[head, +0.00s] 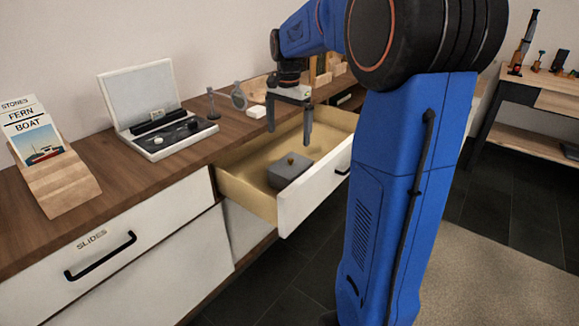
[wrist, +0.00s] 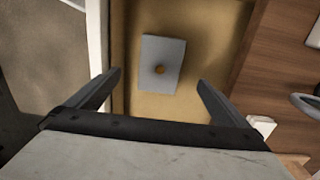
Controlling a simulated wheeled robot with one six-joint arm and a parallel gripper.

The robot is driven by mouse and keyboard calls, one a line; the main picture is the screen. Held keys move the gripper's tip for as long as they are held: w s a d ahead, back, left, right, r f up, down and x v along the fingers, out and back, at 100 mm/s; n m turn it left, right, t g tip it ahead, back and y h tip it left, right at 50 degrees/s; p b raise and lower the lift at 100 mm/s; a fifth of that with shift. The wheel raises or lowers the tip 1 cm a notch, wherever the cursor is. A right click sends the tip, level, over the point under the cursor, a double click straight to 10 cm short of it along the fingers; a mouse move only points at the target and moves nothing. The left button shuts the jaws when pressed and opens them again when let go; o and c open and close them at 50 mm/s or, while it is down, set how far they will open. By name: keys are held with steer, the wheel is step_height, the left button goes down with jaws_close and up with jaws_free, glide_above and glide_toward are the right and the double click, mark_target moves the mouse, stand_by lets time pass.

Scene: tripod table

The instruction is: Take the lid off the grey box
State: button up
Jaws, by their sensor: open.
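The grey box (head: 287,174) sits inside an open drawer (head: 240,190). My gripper (head: 289,136) hangs above the drawer, pointing down, apart from the box.
The drawer's white front (head: 315,187) and wooden side walls stand around the box. On the wooden cabinet top (head: 190,155) are an open case (head: 150,105), a book on a stand (head: 45,155), a magnifier-like stand (head: 238,97) and a small white block (head: 257,111).

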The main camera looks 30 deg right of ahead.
mark_target(288, 166)
step_height(288, 166, down, 11)
steer(key=shift+w+f, duration=0.1)
steer(key=c, duration=1)
